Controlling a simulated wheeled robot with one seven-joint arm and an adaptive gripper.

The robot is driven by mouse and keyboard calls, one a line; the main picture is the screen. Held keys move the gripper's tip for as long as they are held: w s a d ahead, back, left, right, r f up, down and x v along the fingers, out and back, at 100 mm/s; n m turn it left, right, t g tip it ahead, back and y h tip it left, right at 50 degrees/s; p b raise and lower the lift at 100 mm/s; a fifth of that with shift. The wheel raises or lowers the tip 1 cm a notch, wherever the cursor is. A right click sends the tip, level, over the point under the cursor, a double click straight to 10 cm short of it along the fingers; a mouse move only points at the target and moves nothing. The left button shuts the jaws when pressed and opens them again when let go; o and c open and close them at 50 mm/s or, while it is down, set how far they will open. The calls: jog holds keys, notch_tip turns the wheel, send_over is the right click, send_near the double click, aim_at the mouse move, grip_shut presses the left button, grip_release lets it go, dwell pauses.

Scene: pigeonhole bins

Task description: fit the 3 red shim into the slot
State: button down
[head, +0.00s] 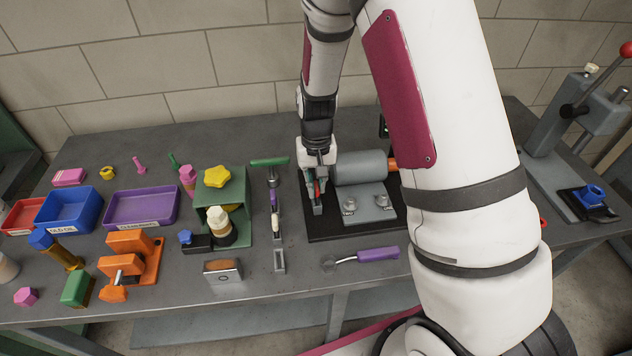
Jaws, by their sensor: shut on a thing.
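My gripper (317,205) points down at the left end of the grey motor-like unit, over its black base plate (322,230). It is shut on a small red piece, the red shim (317,187), of which only a sliver shows between the fingers. The grey unit has a cylinder (361,167) and a flat grey foot (372,207) with two bolts. I cannot make out the slot, nor whether the shim touches the unit. Any number on the shim is too small to read.
Left of my gripper stand a green-handled tool (269,162), a green stand (236,190) and an orange clamp (130,262). Blue (66,222) and purple (141,220) bins lie further left. A grey press (560,150) stands right.

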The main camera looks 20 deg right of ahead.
aim_at(316, 185)
jog(key=shift+f, duration=0.6)
jog(key=c, duration=1.6)
grip_release()
jog(key=shift+o, duration=0.2)
jog(key=shift+r+p, duration=0.6)
jog(key=shift+r, duration=1.9)
notch_tip(316, 185, up, 12)
